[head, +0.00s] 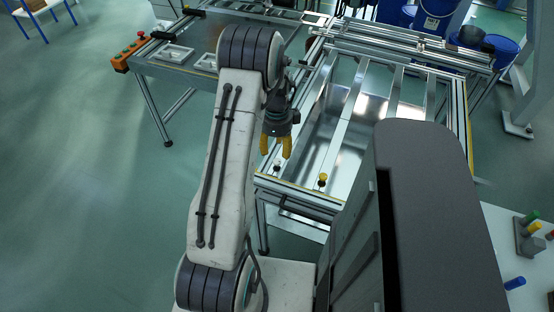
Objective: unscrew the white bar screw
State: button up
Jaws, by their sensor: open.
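My gripper (276,155) has yellow fingers that point down, spread apart and empty. It is over the near left corner of the metal panel fixture (345,202).
An orange control box (131,52) sits at the left end of the adjoining table. Blue barrels (435,17) stand behind the fixture. A white table (500,225) at right holds a grey block with coloured pegs (529,235).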

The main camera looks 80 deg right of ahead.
aim_at(277, 161)
jog(key=shift+d+m, duration=0.35)
jog(key=shift+m, duration=0.45)
jog(key=shift+d, duration=0.1)
jog(key=shift+m, duration=0.3)
jog(key=shift+f, duration=3.55)
jog(key=shift+o, duration=0.3)
grip_shut()
